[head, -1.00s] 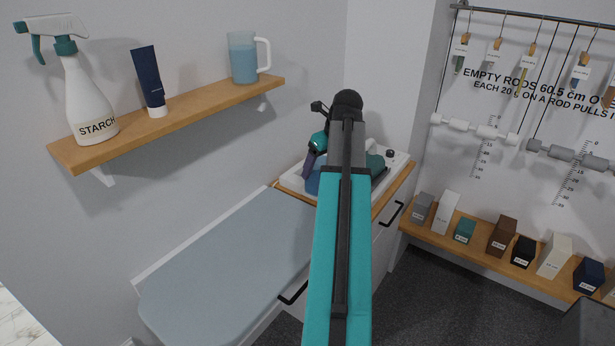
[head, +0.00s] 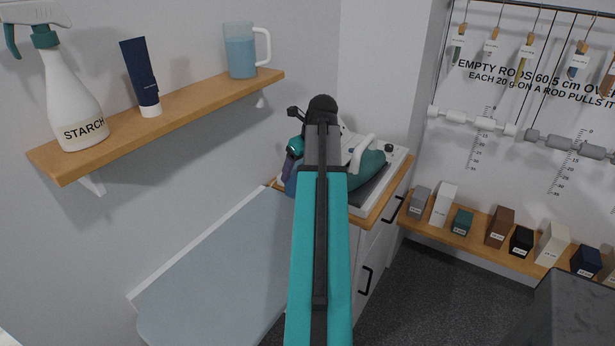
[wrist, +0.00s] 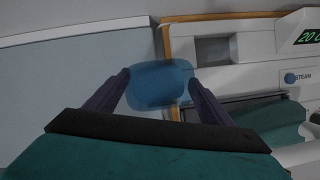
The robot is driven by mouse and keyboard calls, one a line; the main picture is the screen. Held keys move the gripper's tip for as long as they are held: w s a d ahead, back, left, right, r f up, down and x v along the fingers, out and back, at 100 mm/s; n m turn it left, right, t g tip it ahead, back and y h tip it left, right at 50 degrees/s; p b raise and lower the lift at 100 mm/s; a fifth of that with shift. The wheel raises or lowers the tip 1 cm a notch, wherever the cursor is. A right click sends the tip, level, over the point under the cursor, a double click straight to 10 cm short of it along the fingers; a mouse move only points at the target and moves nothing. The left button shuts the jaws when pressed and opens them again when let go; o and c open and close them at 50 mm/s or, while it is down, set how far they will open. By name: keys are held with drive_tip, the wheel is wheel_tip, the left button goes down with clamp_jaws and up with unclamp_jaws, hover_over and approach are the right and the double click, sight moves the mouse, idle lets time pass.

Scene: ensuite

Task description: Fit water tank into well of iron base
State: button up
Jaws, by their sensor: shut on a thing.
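The water tank (wrist: 160,90) is a translucent blue block between the two purple fingers of my gripper (wrist: 157,80) in the wrist view. My gripper is shut on it. The tank is over the wooden edge, at the left end of the white iron base (wrist: 240,40). A grey rectangular recess (wrist: 212,51), which looks like the well, lies just right of the tank, not under it.
A teal iron (head: 371,163) rests on the base, right of my arm. The ironing board (head: 215,270) is clear at left. A wall shelf (head: 190,105) above holds a starch bottle (head: 70,90), a tube and a jug (head: 240,50).

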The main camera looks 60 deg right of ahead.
drive_tip(key=shift+d, duration=0.15)
drive_tip(key=shift+d, duration=0.55)
drive_tip(key=w+d+f+p, duration=0.1)
drive_tip(key=w+d+p, duration=0.3)
drive_tip(key=d, duration=0.8)
drive_tip(key=shift+w+d+f, duration=0.2)
drive_tip(key=shift+w+d, duration=0.2)
drive_tip(key=shift+w, duration=0.5)
drive_tip(key=shift+w+d+f+p, duration=0.15)
drive_tip(key=shift+f+p, duration=0.3)
drive_tip(key=shift+f, duration=0.45)
drive_tip(key=shift+d+f+p, duration=0.25)
drive_tip(key=shift+f+p, duration=0.2)
drive_tip(key=shift+f, duration=0.45)
drive_tip(key=shift+f, duration=0.1)
drive_tip(key=o, duration=1.9)
drive_tip(key=shift+c, duration=0.2)
